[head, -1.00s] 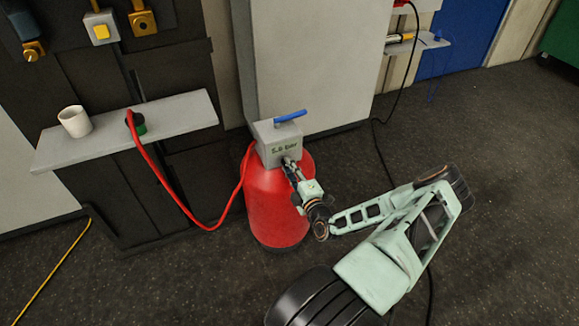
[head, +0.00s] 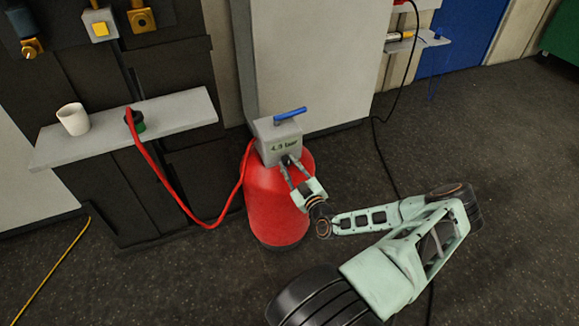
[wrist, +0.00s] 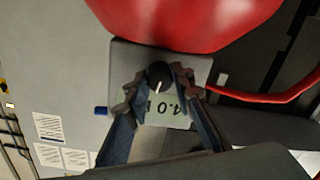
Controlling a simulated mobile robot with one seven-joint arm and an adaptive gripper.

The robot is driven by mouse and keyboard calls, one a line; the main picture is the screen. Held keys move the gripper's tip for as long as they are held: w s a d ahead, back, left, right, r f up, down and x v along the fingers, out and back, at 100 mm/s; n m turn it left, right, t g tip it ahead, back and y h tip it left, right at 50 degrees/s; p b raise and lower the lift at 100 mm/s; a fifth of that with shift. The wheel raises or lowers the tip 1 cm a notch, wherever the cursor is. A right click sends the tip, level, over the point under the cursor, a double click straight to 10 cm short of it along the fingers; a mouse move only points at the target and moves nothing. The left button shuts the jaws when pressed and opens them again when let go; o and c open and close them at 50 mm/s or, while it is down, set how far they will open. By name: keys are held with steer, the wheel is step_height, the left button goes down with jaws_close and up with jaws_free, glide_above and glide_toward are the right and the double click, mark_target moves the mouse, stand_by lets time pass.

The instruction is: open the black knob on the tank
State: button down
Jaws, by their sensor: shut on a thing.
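The red tank (head: 272,210) stands upright on the floor with a grey box (head: 268,131) on top. A blue lever (head: 290,113) lies across the box. The box front carries a display (head: 284,146) that reads about 4 bar. The black knob (wrist: 159,74), with a white mark, sits on the box front beside the display. My gripper (head: 290,163) is at the box front. In the wrist view its two fingers are shut on the knob, one on each side. Its fingers hide part of the display in the wrist view.
A red hose (head: 176,192) runs from the tank to a grey shelf (head: 180,112) at left, which holds a white cup (head: 73,119) and a green-black fitting (head: 136,122). A grey cabinet (head: 310,65) stands close behind the tank. Open floor lies at right.

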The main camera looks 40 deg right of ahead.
steer(key=shift+a+m+b, duration=0.1)
steer(key=shift+m+b, duration=0.3)
steer(key=shift+m, duration=1.7)
steer(key=c, duration=1.7)
jaws_free()
steer(key=shift+o, duration=0.2)
steer(key=shift+s, duration=0.1)
steer(key=v, duration=1.1)
steer(key=shift+s, duration=0.45)
